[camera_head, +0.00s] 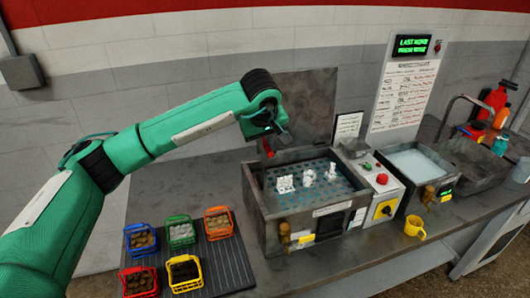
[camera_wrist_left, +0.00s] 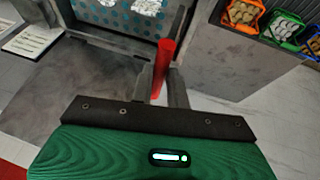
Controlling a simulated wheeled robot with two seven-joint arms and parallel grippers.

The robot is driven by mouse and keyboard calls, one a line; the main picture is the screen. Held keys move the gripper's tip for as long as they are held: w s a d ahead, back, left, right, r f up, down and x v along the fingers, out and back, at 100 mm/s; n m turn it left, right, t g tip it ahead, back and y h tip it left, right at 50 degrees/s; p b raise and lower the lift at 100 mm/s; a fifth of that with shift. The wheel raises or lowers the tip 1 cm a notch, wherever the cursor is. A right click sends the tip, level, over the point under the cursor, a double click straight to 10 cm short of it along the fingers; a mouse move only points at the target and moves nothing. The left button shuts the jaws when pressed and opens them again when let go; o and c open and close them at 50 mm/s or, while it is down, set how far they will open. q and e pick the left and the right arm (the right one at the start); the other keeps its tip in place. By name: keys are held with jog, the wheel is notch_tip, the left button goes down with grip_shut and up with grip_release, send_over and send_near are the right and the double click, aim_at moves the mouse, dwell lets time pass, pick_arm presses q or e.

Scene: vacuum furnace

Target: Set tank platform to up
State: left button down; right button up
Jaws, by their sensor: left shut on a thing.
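The tank (camera_head: 285,235) is a grey metal box on the bench. Its teal perforated platform (camera_head: 325,198) shows a little below the rim, with white parts (camera_head: 308,178) standing on it. A red handle (camera_head: 268,149) is at the tank's back left corner. My left gripper (camera_head: 274,138) reaches it from above. In the left wrist view the red handle (camera_wrist_left: 163,62) stands between the fingers of my left gripper (camera_wrist_left: 160,88), which is shut on it. A corner of the platform (camera_wrist_left: 112,15) shows beyond. My right gripper is not in view.
Several coloured baskets (camera_head: 185,272) stand on a dark ribbed mat (camera_head: 230,262) left of the tank. A control panel (camera_head: 380,185) with a red button and a second basin (camera_head: 418,165) are to the right. A yellow mug (camera_head: 413,227) is near the front edge.

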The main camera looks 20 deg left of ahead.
pick_arm(q)
jog(key=shift+w+r, duration=0.15)
jog(key=shift+r, duration=0.25)
jog(key=c, duration=1.6)
grip_release()
jog(key=shift+o, duration=1.2)
jog(key=shift+f, duration=0.1)
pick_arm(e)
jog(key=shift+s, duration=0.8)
